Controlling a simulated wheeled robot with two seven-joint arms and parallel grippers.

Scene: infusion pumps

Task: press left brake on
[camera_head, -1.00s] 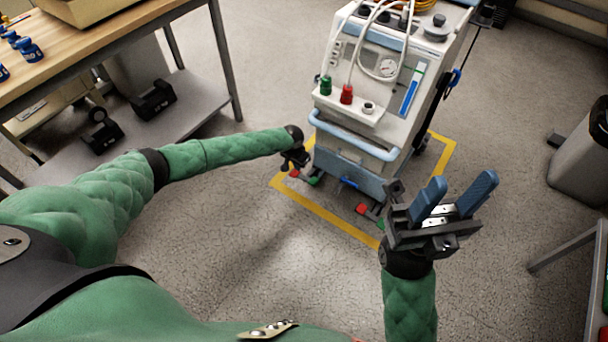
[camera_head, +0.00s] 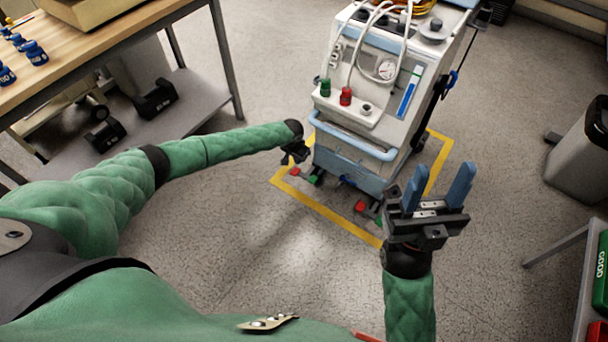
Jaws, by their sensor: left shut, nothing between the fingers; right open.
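The medical cart (camera_head: 352,152) stands inside a yellow floor outline, its front facing me. At its lower left front corner is the left brake, with a red pedal (camera_head: 295,171) and a green pedal (camera_head: 314,179). My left gripper (camera_head: 290,158) is shut and empty, just above the red pedal at the cart's left corner; I cannot tell whether it touches it. The right brake shows a red pedal (camera_head: 360,206) and a green part partly hidden by my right gripper. My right gripper (camera_head: 440,188) is open and empty, in front of the cart's right side.
A wooden workbench (camera_head: 110,48) with a lower shelf stands at the left. A grey bin (camera_head: 580,160) is at the right, with a small table (camera_head: 565,245) nearer me. The floor in front of the cart is clear.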

